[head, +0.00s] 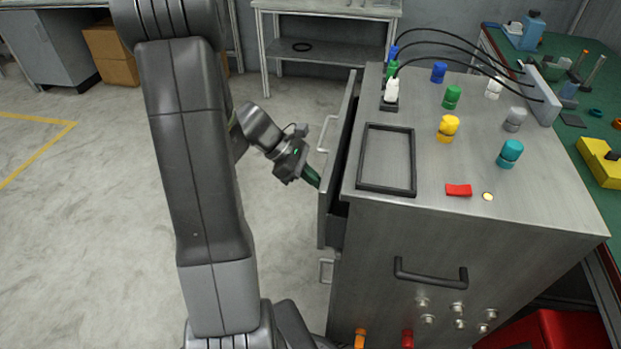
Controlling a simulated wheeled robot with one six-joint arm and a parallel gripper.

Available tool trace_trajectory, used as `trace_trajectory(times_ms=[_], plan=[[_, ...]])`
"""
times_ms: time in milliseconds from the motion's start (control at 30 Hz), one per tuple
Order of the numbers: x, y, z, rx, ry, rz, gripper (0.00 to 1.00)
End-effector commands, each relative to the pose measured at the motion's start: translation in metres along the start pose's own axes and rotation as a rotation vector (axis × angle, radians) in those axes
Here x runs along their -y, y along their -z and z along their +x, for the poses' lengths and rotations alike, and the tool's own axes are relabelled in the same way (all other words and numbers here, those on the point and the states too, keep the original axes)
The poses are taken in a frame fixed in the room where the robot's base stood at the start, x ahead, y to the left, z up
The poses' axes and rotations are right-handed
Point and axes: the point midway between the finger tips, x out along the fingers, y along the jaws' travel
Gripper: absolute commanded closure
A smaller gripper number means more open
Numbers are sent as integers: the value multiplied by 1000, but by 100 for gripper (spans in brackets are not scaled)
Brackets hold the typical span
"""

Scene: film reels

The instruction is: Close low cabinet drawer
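The low grey metal cabinet (400,262) stands right of centre. Its upper drawer (336,170) is pulled partly out toward the left, leaving a dark gap between the drawer front and the cabinet body. A light bar handle (325,134) is on that drawer's front. A lower handle (326,271) shows below it. My gripper (313,179) is at the left of the open drawer, with its green-dark fingertips close to the drawer front, below the handle. I cannot tell whether they touch it. The finger gap is too small to read.
On the cabinet top are a black rectangular frame (387,187), several coloured caps, a red block (458,190) and cables to a grey panel (538,95). A green bench (565,50) stands at right, a metal table (328,68) behind. The floor at left is clear.

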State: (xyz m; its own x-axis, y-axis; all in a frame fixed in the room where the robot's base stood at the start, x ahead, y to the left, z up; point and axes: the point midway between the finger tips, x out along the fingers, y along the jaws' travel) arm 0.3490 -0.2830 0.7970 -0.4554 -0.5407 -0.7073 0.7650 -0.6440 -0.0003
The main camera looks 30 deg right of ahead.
Motion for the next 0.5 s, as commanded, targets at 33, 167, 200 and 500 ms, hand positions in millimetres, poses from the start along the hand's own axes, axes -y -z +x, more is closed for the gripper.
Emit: trace_trajectory(times_ms=[33,167,200,500], plan=[[0,0,0,0,0,0,100],[0,0,0,0,0,0,100],[0,-2,2,0,1,1,100],[0,-31,30,1,3,4,100]])
